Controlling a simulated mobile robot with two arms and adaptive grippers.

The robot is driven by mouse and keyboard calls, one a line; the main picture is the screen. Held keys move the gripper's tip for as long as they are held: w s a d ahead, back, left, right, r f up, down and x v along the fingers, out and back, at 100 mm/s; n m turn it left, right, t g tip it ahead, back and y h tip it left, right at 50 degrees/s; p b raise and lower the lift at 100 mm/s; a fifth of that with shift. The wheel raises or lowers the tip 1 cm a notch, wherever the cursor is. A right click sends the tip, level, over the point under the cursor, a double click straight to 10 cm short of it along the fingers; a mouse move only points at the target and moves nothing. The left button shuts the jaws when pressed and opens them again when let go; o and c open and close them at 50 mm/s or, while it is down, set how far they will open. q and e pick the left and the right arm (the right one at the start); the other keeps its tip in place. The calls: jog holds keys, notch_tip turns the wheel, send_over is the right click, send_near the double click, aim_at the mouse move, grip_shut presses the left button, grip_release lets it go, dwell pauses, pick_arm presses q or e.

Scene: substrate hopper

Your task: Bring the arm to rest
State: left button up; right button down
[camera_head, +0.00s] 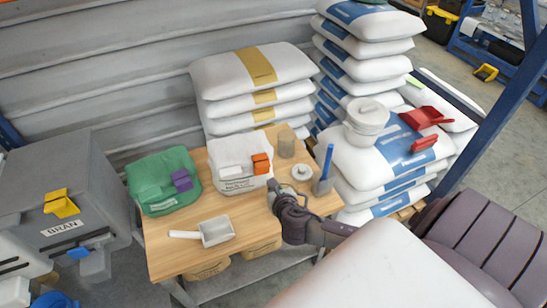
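My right gripper (276,190) is dark and hangs over the right front part of the wooden table (255,212). Its arm comes in from the lower right. The fingers are small and partly merged with the dark wrist, so I cannot tell whether they are open or shut. I make out no object held in it. My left gripper is not in view.
On the table are a scoop (216,231), a green bag (158,168), a white bag (236,168), a grey cup (285,146), a white lid-like disc (301,172) and a blue-handled tool (326,165). A grey hopper (70,190) stands left; stacked sacks (375,155) stand right.

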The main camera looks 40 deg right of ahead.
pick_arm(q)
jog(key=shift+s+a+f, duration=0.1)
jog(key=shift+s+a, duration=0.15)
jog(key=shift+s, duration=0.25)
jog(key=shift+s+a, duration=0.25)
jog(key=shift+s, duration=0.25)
pick_arm(e)
jog(key=shift+s+a+r, duration=0.2)
jog(key=shift+s+r, duration=0.3)
